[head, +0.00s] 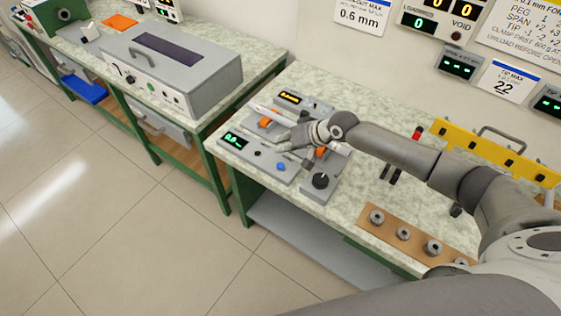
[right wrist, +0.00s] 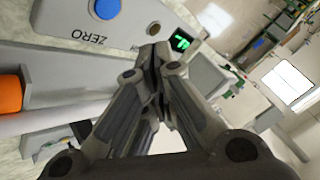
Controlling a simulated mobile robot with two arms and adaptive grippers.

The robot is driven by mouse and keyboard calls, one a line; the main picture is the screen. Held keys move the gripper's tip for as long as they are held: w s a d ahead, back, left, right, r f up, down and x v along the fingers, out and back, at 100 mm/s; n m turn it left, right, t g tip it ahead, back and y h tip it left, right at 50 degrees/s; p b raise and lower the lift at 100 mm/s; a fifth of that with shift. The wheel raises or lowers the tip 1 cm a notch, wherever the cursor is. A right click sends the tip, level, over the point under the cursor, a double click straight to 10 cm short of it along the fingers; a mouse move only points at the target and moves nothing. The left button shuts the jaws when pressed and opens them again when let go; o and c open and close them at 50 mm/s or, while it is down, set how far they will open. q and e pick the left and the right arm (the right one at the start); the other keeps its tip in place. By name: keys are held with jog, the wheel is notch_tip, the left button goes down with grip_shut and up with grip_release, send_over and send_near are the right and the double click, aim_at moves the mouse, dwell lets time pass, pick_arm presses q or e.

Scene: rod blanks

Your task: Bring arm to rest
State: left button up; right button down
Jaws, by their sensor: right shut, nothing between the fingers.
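My right arm (head: 400,148) reaches in from the right over the bench. My right gripper (head: 288,150) is over the grey measuring device (head: 262,165), its fingers together and empty. In the right wrist view the closed fingertips (right wrist: 157,55) are near the grey panel with the blue ZERO button (right wrist: 106,8) and the green display (right wrist: 181,41). The blue button also shows in the head view (head: 281,167). A pale rod (right wrist: 50,119) lies beside an orange part (right wrist: 10,95). I cannot tell whether the fingers touch the panel. My left gripper is out of view.
A black knob (head: 320,181) is on the device's right. A brown strip (head: 418,245) with several metal rings lies along the front edge. A yellow rack (head: 490,150) stands at the back right. A grey box (head: 172,68) is on the left bench. Open floor (head: 120,230) lies in front.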

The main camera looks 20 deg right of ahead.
jog(key=shift+f, duration=0.1)
dwell(0.6)
jog(key=s+a+f+n+g, duration=0.1)
jog(key=s+a+n, duration=0.1)
jog(key=s+a, duration=0.5)
jog(key=s+a+f+n+g, duration=0.15)
jog(key=s+a, duration=0.35)
jog(key=s, duration=0.5)
jog(key=s+d+r+m+h, duration=0.15)
jog(key=s+d+h, duration=0.45)
jog(key=s+d, duration=0.95)
notch_tip(320, 180, down, 26)
jog(key=s+a+f+g+b, duration=0.1)
jog(key=s+g+b, duration=0.1)
jog(key=s+d+f+g+b, duration=0.1)
jog(key=s+d+f+b, duration=0.1)
jog(key=s+f, duration=1.5)
jog(key=shift+d+f+n, duration=0.3)
jog(key=shift+d+f, duration=0.25)
jog(key=shift+f, duration=0.4)
